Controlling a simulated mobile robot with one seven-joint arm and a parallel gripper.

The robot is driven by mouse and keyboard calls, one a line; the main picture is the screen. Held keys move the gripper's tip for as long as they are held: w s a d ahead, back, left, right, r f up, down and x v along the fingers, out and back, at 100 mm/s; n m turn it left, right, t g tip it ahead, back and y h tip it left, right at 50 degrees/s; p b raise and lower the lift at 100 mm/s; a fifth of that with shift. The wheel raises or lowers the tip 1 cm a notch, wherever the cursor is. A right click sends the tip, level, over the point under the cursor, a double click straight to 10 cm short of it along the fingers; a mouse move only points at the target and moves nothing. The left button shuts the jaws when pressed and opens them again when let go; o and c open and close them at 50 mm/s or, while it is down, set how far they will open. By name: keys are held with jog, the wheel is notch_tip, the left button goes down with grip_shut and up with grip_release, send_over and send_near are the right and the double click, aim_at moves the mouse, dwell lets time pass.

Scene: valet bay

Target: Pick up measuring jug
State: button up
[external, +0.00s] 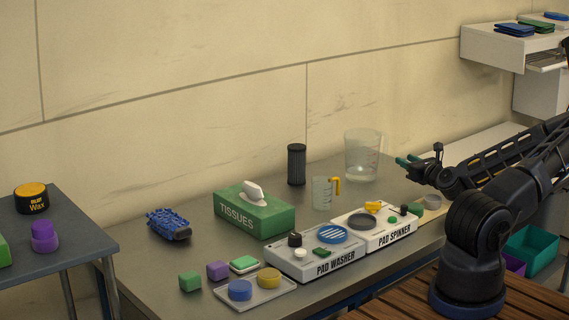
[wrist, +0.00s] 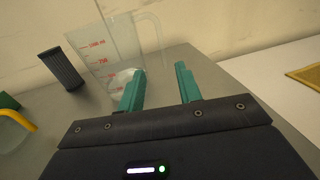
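A large clear measuring jug (external: 361,157) with a handle on its right stands upright at the back of the grey workbench. In the wrist view the large jug (wrist: 113,52) shows red volume marks and stands beyond the left finger, which overlaps its lower right. A smaller clear jug (external: 322,193) with a yellow handle stands in front and to the left; part of it shows at the wrist view's left edge (wrist: 12,132). My gripper (external: 408,160) is right of the large jug, its green fingers apart. In the wrist view nothing is between the fingers (wrist: 158,78).
A dark ribbed cylinder (external: 296,165) stands left of the large jug. A green tissue box (external: 255,215), pad washer (external: 318,262) and pad spinner (external: 375,230) occupy the bench front. The wall (external: 230,80) is close behind. Bare bench lies right of the large jug.

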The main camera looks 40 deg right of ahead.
jog(key=w, duration=0.4)
jog(key=shift+w+d, duration=0.35)
jog(key=shift+w, duration=0.05)
jog(key=shift+w+d+r, duration=0.15)
jog(key=shift+w+d, duration=0.1)
jog(key=shift+w, duration=0.65)
jog(key=shift+w+d+r, duration=0.15)
jog(key=shift+w+d, duration=0.05)
jog(key=shift+w, duration=0.75)
jog(key=shift+w+d+r, duration=0.15)
jog(key=shift+w+d, duration=0.1)
jog(key=shift+w, duration=0.65)
jog(key=shift+c, duration=0.2)
grip_shut()
